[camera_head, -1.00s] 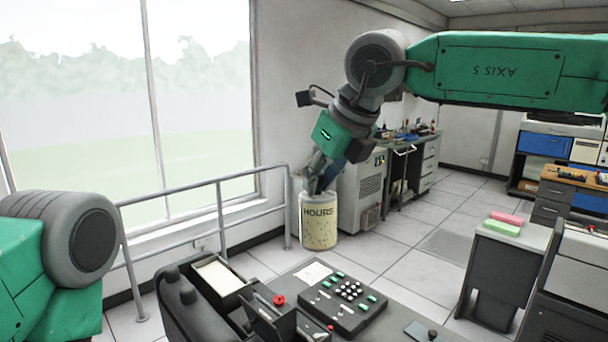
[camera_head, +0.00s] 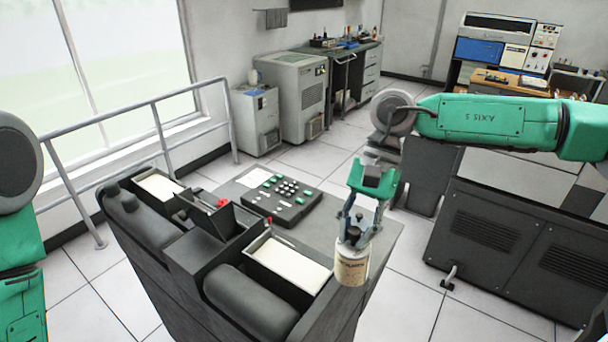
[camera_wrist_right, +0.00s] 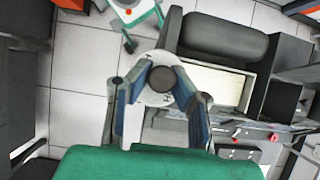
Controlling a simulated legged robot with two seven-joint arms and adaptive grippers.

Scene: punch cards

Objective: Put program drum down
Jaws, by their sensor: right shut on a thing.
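The program drum (camera_head: 351,265) is a cream cylinder with dark lettering on its side. It hangs upright below my right gripper (camera_head: 354,232), near the right front edge of the dark card machine (camera_head: 385,240). My right gripper is shut on the drum's top. In the right wrist view the drum's pale round top (camera_wrist_right: 160,88) with a dark centre sits between the gripper's fingers (camera_wrist_right: 160,98). I cannot tell whether the drum's base touches anything. My left arm shows at the left edge, but its gripper is out of view.
The machine carries a keyboard (camera_head: 282,196), a tray of pale cards (camera_head: 288,263) and another card tray (camera_head: 158,186). A metal railing (camera_head: 120,125) runs along the window. A grey cabinet (camera_head: 490,235) stands at right. Tiled floor (camera_head: 330,150) is clear behind the machine.

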